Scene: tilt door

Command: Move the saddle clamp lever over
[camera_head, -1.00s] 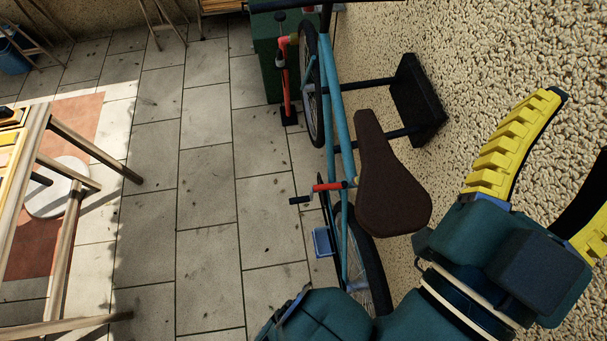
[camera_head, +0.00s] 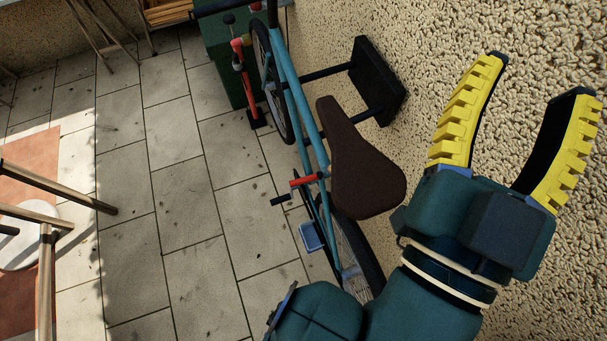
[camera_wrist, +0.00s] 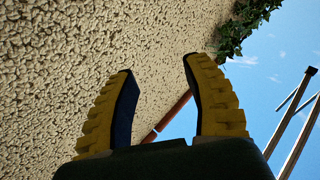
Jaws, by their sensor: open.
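A teal bicycle (camera_head: 292,98) hangs along the pebbled wall, with a dark brown saddle (camera_head: 358,165) on it. I cannot make out the saddle clamp lever; the area below the saddle is hidden by it. A red part with a black end (camera_head: 303,182) shows left of the saddle, by the frame. My gripper (camera_head: 541,75) has yellow ribbed fingers, spread apart and empty. It is to the right of the saddle, in front of the wall, and touches nothing I can see. In the wrist view my gripper (camera_wrist: 160,66) points along the wall; neither bicycle nor saddle shows there.
A black wall bracket (camera_head: 378,80) stands out beside the bicycle. A red stand (camera_head: 243,80) and a green box (camera_head: 222,65) are at the back. A wooden frame (camera_head: 60,187) is at left. The tiled floor (camera_head: 185,180) between is clear.

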